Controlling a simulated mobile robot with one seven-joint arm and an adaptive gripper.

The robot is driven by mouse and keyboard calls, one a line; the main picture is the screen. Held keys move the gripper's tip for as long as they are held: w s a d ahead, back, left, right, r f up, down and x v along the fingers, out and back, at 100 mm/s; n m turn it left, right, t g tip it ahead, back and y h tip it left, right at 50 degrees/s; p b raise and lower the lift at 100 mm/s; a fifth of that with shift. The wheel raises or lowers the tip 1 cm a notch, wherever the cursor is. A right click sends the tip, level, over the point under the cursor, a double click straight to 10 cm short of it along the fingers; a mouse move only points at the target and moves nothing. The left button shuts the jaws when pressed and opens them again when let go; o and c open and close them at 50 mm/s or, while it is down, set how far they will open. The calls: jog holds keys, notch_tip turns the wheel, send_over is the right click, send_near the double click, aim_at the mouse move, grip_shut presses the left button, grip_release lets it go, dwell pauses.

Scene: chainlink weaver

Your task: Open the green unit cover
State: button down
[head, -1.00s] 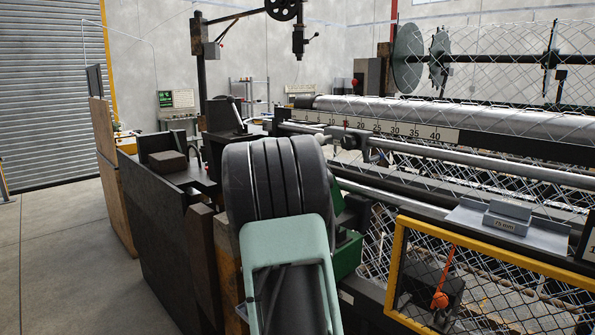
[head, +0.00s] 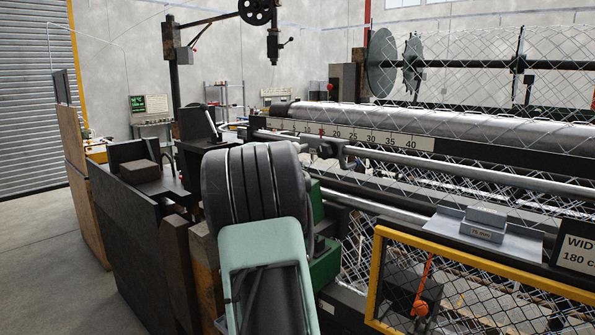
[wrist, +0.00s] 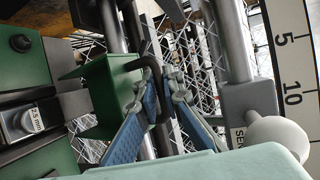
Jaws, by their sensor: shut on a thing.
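The green unit cover (wrist: 103,98) fills the left of the wrist view as a green box-shaped panel with a dark bent handle (wrist: 148,64) at its right edge. My gripper (wrist: 159,92), with its blue fingers, is shut on this handle. The fingertips lie on both sides of the dark bar. In the head view, green parts of the unit (head: 324,262) show just right of my arm. My arm hides the gripper, the handle and much of the unit there. How far the cover stands open cannot be told.
A white ball knob (wrist: 277,137) and a numbered scale (wrist: 291,80) are close on the right. A yellow-framed mesh guard (head: 376,273) stands right of my arm. Dark panels (head: 130,240) stand on the left, with open floor (head: 38,245) beyond.

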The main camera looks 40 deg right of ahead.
jog(key=c, duration=2)
grip_release()
jog(key=shift+c, duration=0.2)
jog(key=shift+a, duration=0.1)
jog(key=v, duration=1.2)
jog(key=shift+r, duration=0.1)
